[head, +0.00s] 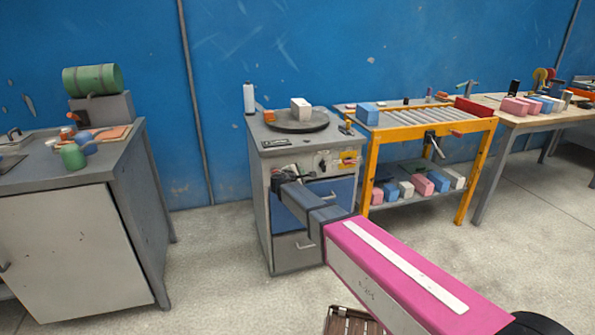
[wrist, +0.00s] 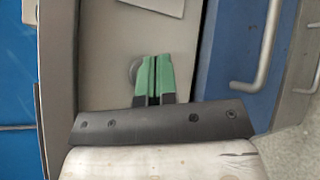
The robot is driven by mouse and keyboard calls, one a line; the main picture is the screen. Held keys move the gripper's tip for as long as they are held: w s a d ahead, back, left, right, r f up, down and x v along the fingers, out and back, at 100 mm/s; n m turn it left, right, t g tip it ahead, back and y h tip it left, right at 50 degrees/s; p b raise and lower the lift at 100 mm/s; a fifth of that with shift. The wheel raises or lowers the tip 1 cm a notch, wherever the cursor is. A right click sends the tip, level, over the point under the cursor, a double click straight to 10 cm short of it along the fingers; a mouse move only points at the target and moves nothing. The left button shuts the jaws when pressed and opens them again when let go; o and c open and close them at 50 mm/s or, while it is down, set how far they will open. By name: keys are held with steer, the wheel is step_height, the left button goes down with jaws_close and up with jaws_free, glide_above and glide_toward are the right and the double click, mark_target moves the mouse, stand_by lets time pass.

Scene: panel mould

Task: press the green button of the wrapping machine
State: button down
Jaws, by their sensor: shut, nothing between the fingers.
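The wrapping machine (head: 262,146) is a grey cabinet with a dark round turntable (head: 312,125) on top, carrying a white block (head: 301,109). Its front control strip (head: 308,163) has a round dial (head: 323,161) and a yellow plate with red (head: 349,159). My gripper (head: 281,174) is at the left part of this strip. In the wrist view my gripper (wrist: 153,78) is shut, its green-tipped fingers together and empty before the pale front panel. A grey round piece (wrist: 134,73) shows partly behind the fingertips. I cannot make out the green button; my gripper may hide it.
Below the strip are a blue drawer (head: 337,190) and a grey drawer with handles. An orange roller table (head: 372,150) stands close on the right. A grey bench (head: 78,175) stands at the left, with open floor between.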

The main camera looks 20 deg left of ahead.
steer(key=shift+w, duration=0.1)
steer(key=shift+w+a, duration=0.2)
steer(key=shift+w, duration=0.1)
